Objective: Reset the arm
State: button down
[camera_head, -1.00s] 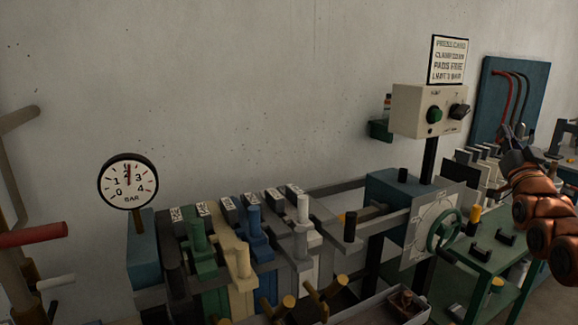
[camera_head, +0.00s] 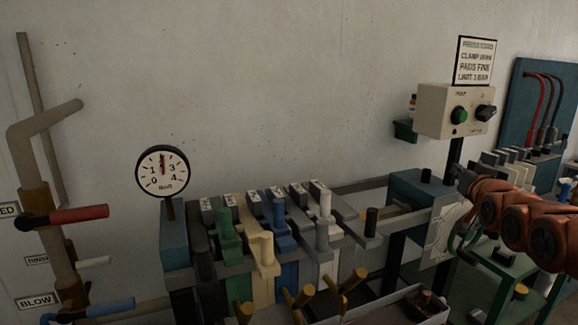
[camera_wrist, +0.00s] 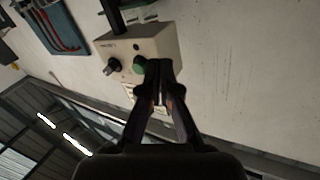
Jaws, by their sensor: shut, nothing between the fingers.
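My arm, with copper-coloured links, reaches in from the right edge of the head view. My gripper (camera_head: 464,178) is at its left end, in front of the right part of the press frame and below the control box. In the wrist view my gripper (camera_wrist: 158,68) is shut and empty, its fingertips together. The cream control box (camera_wrist: 140,50) with a green button (camera_wrist: 140,64) and a black knob (camera_wrist: 112,66) shows behind the fingertips. The wrist view is tilted, so the room looks turned over.
A filter press with coloured plates (camera_head: 262,248) fills the middle. A pressure gauge (camera_head: 162,172) stands at its left. Pipes with red (camera_head: 80,215), white and blue handles are at far left. A green table (camera_head: 500,262) and a blue hose board (camera_head: 540,95) are at right.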

jog(key=s+a+f+n+g+y, duration=0.2)
jog(key=s+a+f+g, duration=0.35)
jog(key=a+f, duration=0.4)
jog(key=s+a+f+n+g+y, duration=0.1)
jog(key=s+a+f+g, duration=0.3)
jog(key=s+a+f, duration=0.55)
jog(key=s+a+f+g, duration=0.2)
jog(key=s+a+g, duration=0.1)
jog(key=s, duration=0.6)
jog(key=s+a+f+n+g, duration=0.1)
jog(key=s+a+f+g, duration=0.1)
jog(key=s, duration=0.7)
jog(key=s+a+f+g, duration=0.2)
jog(key=s+a+g, duration=0.2)
jog(key=s, duration=0.5)
jog(key=shift+s+a+n+y, duration=0.2)
jog(key=shift+a+n+y, duration=0.1)
jog(key=shift+a, duration=0.3)
jog(key=shift+a+f+g, duration=0.1)
jog(key=shift+g, duration=0.15)
